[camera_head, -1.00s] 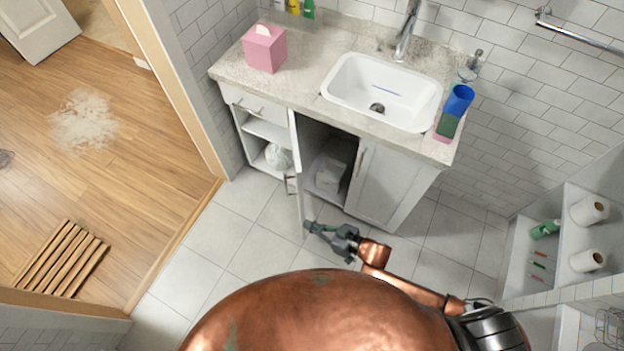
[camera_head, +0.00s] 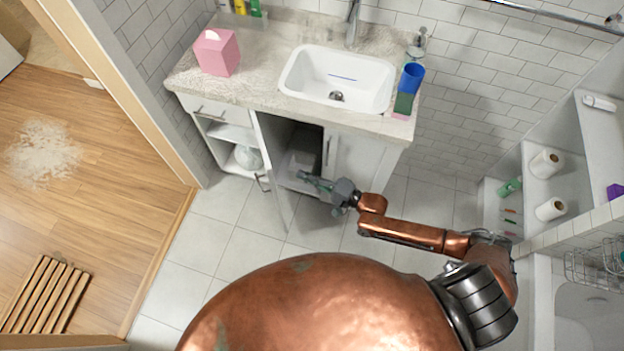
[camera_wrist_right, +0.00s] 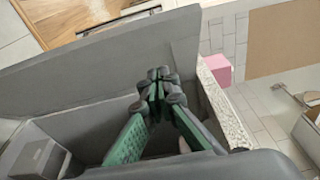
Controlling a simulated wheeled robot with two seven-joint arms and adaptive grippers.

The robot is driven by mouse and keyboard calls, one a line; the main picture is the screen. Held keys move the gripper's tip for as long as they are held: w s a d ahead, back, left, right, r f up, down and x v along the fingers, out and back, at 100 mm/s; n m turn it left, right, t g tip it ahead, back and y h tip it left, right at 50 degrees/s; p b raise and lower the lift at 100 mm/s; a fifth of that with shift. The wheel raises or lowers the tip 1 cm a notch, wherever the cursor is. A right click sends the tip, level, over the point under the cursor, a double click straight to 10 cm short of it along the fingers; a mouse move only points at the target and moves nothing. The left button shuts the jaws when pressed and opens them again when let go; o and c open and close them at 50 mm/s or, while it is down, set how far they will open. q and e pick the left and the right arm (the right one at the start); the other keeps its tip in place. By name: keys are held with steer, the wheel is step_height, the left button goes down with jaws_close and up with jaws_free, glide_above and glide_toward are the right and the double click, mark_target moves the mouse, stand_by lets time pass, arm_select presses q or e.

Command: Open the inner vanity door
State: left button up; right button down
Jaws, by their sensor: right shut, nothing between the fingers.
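The inner vanity door (camera_head: 274,170) stands open, swung out from the cabinet front, with its dark handle (camera_head: 262,184) on the left face. In the right wrist view the door is the broad grey panel (camera_wrist_right: 100,68), with its handle (camera_wrist_right: 118,18) beyond the top edge. My right gripper (camera_head: 310,180) is shut and empty, in front of the open cabinet bay, right of the door on its inner side. In the wrist view its green fingers meet (camera_wrist_right: 158,78) near the door's inner face; contact cannot be told. My left gripper is not in view.
The vanity's other door (camera_head: 356,160) is closed. A pale box (camera_head: 302,160) sits inside the bay. The counter (camera_head: 270,80) holds a sink (camera_head: 338,75), a pink tissue box (camera_head: 217,52) and a blue cup (camera_head: 411,77). Tiled floor (camera_head: 225,225) is clear left of the door.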

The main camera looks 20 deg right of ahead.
steer(key=w+a, duration=0.3)
steer(key=a, duration=0.3)
steer(key=shift+a, duration=0.4)
